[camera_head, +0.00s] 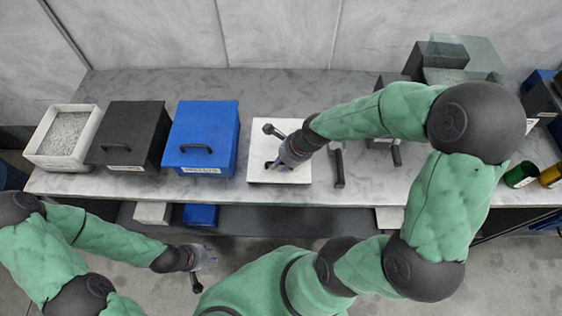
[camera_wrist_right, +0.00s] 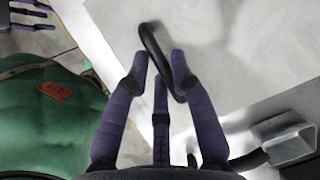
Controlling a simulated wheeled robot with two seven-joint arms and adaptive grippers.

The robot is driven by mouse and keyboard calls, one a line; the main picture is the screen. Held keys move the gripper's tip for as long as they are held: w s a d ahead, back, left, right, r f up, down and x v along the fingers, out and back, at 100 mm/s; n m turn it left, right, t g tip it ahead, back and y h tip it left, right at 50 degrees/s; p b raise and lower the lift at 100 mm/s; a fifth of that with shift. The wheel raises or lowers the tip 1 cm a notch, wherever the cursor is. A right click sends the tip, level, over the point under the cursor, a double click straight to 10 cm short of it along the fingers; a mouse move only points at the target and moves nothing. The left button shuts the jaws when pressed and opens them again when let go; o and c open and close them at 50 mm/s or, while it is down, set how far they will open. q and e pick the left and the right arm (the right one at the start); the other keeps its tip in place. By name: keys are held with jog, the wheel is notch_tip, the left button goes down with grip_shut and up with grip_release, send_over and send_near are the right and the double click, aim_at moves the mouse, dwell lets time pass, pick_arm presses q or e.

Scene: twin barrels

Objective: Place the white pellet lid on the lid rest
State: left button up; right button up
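The white lid (camera_head: 298,135) is a square plate right of the blue box in the head view. It also fills much of the right wrist view (camera_wrist_right: 255,45). My right gripper (camera_head: 284,163) is over it; in the right wrist view its fingers (camera_wrist_right: 160,65) stand either side of the lid's black bar handle (camera_wrist_right: 150,38). I cannot tell how firmly they hold it. No separate lid rest is distinguishable; whatever is under the lid is hidden. My left gripper (camera_head: 206,256) is low, in front of the table, with nothing visible in its spread fingers.
Left on the table (camera_head: 225,82) stand an open white box of pale pellets (camera_head: 65,133), a black lidded box (camera_head: 133,130) and a blue lidded box (camera_head: 206,130). A black-handled tool (camera_head: 339,168) lies right of the lid. Green and yellow cups (camera_head: 520,175) stand far right.

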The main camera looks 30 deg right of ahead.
jog(key=shift+o, duration=0.4)
jog(key=shift+r, duration=0.2)
jog(key=p+v, duration=0.4)
jog(key=v, duration=0.7)
jog(key=shift+s+r, duration=0.15)
jog(key=shift+r, duration=0.15)
jog(key=shift+d, duration=0.1)
